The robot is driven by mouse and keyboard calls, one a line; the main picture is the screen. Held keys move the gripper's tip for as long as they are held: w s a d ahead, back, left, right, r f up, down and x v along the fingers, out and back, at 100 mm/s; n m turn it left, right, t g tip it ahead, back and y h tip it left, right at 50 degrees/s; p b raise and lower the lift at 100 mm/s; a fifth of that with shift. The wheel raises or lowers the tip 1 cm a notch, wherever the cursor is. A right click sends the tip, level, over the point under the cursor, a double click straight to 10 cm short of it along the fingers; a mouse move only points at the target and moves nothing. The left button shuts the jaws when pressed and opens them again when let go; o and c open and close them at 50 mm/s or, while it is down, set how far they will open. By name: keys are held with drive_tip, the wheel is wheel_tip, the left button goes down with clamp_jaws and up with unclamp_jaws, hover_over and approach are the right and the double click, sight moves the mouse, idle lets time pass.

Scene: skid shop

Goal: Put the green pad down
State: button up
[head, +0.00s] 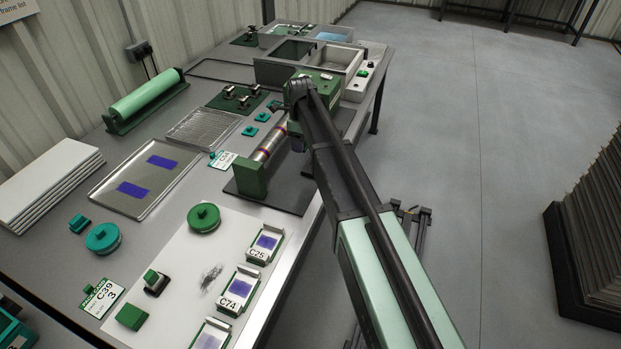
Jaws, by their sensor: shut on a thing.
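My arm reaches in from the bottom right over the right edge of the bench (265,310). Its dark far joint is above the roller machine (250,180). My gripper is hidden behind the arm and the machine, so its jaws and anything between them do not show. I cannot pick out the green pad for sure. A flat green block (132,317) lies at the front of the white sheet (180,250). A small green-topped stamp (154,283) stands near it.
A round green lid (203,218) and framed cards, C25 (265,244) and C74 (238,289), are on the white sheet. A metal tray (150,205) with two purple patches lies behind. A green roller (145,96) and grey bins (285,65) are farther back. Bare bench shows near the teal disc (102,238).

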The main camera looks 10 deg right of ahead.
drive_tip(key=b, duration=1.6)
hover_over(302, 191)
wheel_tip(302, 191, down, 16)
drive_tip(key=shift+r, duration=0.1)
wheel_tip(302, 191, down, 4)
drive_tip(key=b, duration=0.4)
drive_tip(key=shift+f, duration=0.25)
drive_tip(key=shift+r, duration=0.2)
drive_tip(key=shift+f, duration=0.15)
drive_tip(key=o, duration=0.9)
drive_tip(key=shift+c, duration=0.2)
wheel_tip(302, 191, up, 13)
drive_tip(key=p, duration=1.2)
drive_tip(key=s+n, duration=2.5)
drive_tip(key=s, duration=0.7)
drive_tip(key=shift+f, duration=0.35)
